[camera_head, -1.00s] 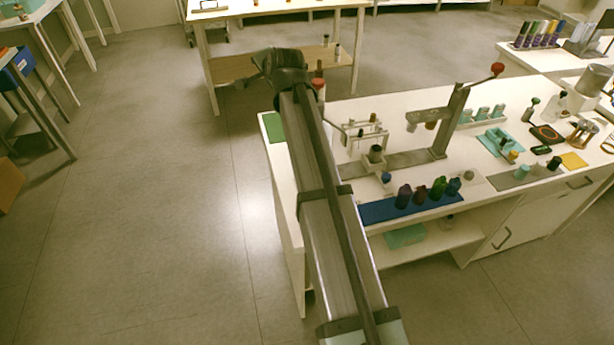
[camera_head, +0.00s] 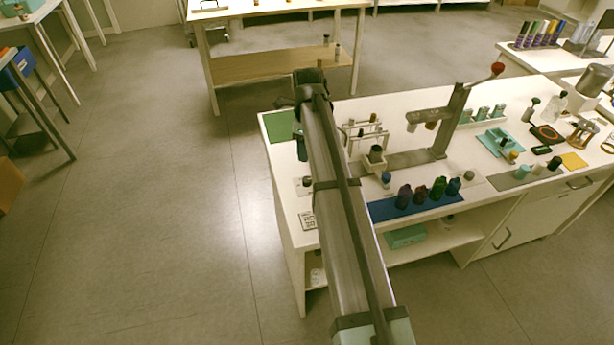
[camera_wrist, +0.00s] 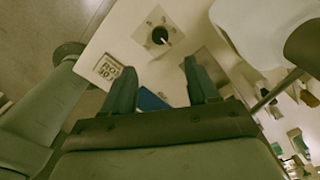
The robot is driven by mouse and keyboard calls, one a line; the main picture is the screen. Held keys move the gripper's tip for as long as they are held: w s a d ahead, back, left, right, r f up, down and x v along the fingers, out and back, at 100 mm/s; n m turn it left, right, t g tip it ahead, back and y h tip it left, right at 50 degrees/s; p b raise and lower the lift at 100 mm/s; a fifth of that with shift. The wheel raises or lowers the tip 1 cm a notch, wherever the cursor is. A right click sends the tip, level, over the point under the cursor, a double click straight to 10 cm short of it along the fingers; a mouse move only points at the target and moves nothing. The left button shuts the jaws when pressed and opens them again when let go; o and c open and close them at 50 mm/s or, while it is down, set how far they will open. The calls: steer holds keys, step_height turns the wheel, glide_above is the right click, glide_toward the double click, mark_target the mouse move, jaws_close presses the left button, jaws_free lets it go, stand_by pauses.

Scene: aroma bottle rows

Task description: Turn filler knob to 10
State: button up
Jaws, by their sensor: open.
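A dark round knob (camera_wrist: 160,35) with a white pointer mark sits on a pale grey square plate on the white bench, in the upper middle of the wrist view. It looks like the filler knob; I cannot read any scale numbers. A printed card (camera_wrist: 108,69) lies on the bench to its left; it also shows in the head view (camera_head: 308,220). My gripper (camera_wrist: 159,76) is open and empty, its two fingers apart and pointing toward the knob. In the head view my arm largely hides the gripper.
A green mat (camera_head: 279,126) lies at the bench's far left corner. A filler stand (camera_head: 450,125) with a red-topped lever stands right of my arm. A blue mat (camera_head: 385,210) holds several dark bottles. Open floor lies left of the bench.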

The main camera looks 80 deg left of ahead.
mark_target(307, 179)
step_height(307, 179, down, 13)
steer(key=shift+r, duration=0.2)
stand_by(0.3)
steer(key=c, duration=1)
steer(key=shift+c, duration=0.2)
